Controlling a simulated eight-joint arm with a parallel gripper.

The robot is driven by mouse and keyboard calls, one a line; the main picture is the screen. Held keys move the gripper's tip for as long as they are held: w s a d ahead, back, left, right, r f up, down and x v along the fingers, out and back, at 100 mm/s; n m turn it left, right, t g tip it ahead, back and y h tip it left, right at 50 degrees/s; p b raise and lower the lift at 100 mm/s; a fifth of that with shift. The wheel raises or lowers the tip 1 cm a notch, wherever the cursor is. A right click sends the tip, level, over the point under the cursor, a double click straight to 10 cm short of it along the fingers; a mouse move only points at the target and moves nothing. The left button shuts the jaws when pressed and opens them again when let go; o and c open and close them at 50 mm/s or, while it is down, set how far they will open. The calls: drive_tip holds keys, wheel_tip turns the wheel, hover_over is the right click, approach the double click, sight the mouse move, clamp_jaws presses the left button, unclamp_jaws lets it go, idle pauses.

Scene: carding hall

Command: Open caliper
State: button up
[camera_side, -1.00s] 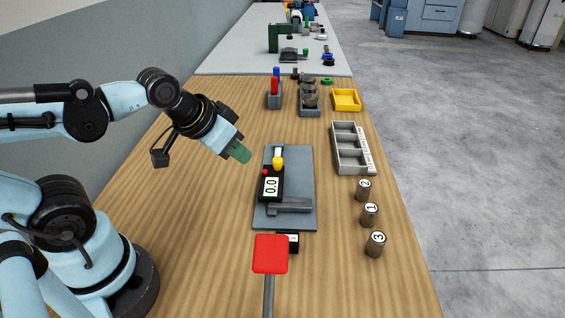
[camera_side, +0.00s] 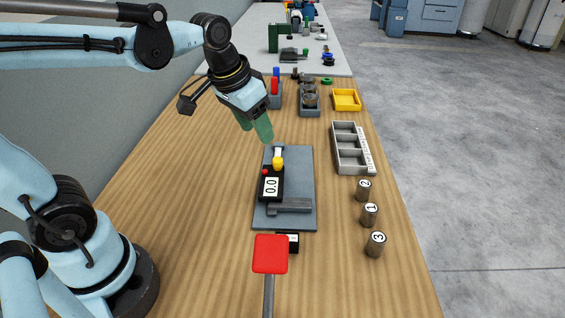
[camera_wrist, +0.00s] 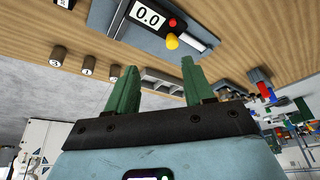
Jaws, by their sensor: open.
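The caliper (camera_side: 270,185) lies on a grey plate (camera_side: 302,170) on the wooden bench, with a black body, a display reading 0.0, a red button and a yellow knob (camera_side: 278,163). Its grey jaws (camera_side: 290,206) look closed together at the near end. It also shows at the top of the wrist view (camera_wrist: 150,17), partly cut off, with the yellow knob (camera_wrist: 171,41). My gripper (camera_side: 257,134) is open and empty, its green fingers above the bench just beyond the plate's far edge, apart from the caliper. Both fingers show in the wrist view (camera_wrist: 158,80).
A grey divided tray (camera_side: 373,160) and several numbered cylinders (camera_side: 370,213) stand along the right edge. A red square paddle (camera_side: 270,254) stands in front. A yellow tray (camera_side: 346,99), a holder with red and blue handles (camera_side: 275,97) and a grey rack (camera_side: 310,98) stand behind.

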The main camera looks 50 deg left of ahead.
sight(278, 158)
drive_tip(key=w+a+g, duration=0.2)
drive_tip(key=w+g, duration=0.2)
drive_tip(key=w, duration=0.4)
wheel_tip(278, 158, down, 13)
drive_tip(key=shift+a+r, duration=0.1)
drive_tip(key=shift+a, duration=0.05)
idle(0.3)
drive_tip(key=shift+c, duration=0.4)
clamp_jaws()
